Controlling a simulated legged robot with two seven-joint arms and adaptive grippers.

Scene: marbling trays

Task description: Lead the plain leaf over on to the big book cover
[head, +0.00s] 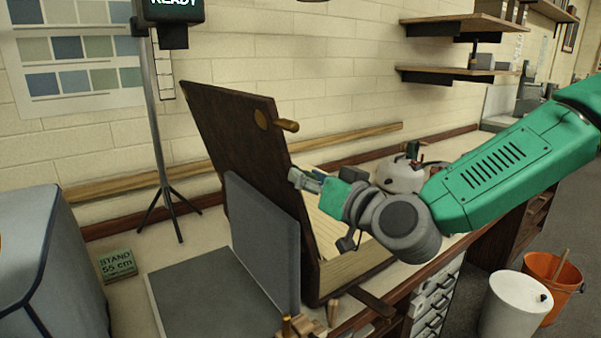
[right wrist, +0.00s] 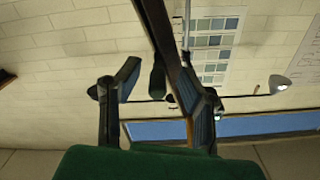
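In the head view a plain grey panel (head: 262,240) stands upright beside a flat grey board (head: 205,295); these may be the leaf and the book cover, but I cannot be sure. Behind it a taller dark brown panel (head: 235,135) with a round peg (head: 287,125) leans back above a wooden tray (head: 358,265). My right gripper (head: 305,180) is at the brown panel's right edge, below the peg. In the right wrist view a dark panel edge (right wrist: 160,25) runs between the spread fingers of my right gripper (right wrist: 162,85). My left gripper is not visible.
A tripod (head: 160,140) stands behind the panels, and a small green sign (head: 117,265) is at left. A grey-blue case (head: 50,265) fills the left edge. A kettle-like pot (head: 400,175) stands behind my right arm. Buckets (head: 515,305) stand at lower right.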

